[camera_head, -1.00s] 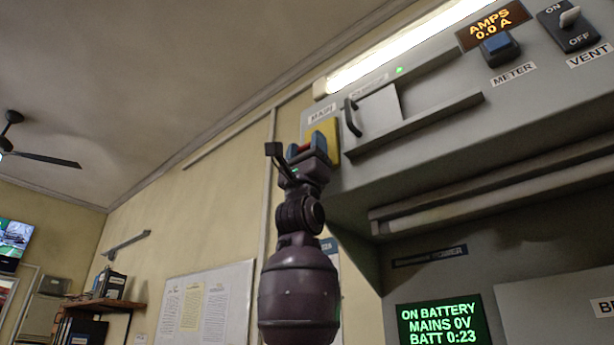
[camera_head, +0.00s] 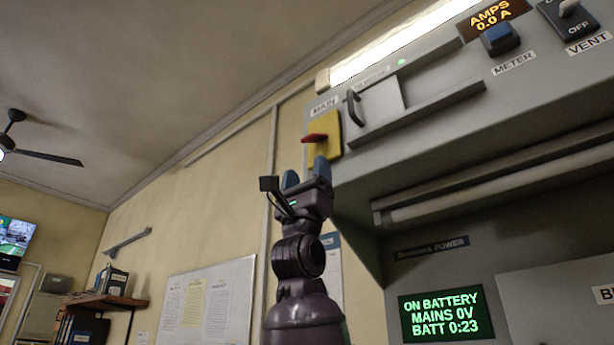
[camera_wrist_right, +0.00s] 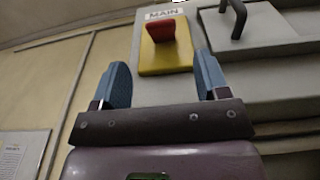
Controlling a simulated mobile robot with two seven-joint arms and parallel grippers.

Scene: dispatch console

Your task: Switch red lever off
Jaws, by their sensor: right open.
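The red lever (camera_head: 315,138) sticks out from a yellow plate (camera_head: 331,124) under the MAIN label on the grey console. In the right wrist view the red lever (camera_wrist_right: 161,36) stands on the yellow plate (camera_wrist_right: 165,58), beyond the fingertips. My right gripper (camera_head: 306,172) is open and empty, just below the lever in the head view and apart from it. Its two blue fingers also show spread in the right wrist view (camera_wrist_right: 163,80). My left gripper is in neither view.
A black handle (camera_head: 355,108) on a sliding panel sits right of the lever, with a ledge (camera_head: 420,112) below it. A green screen (camera_head: 441,316) reads ON BATTERY, MAINS 0V.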

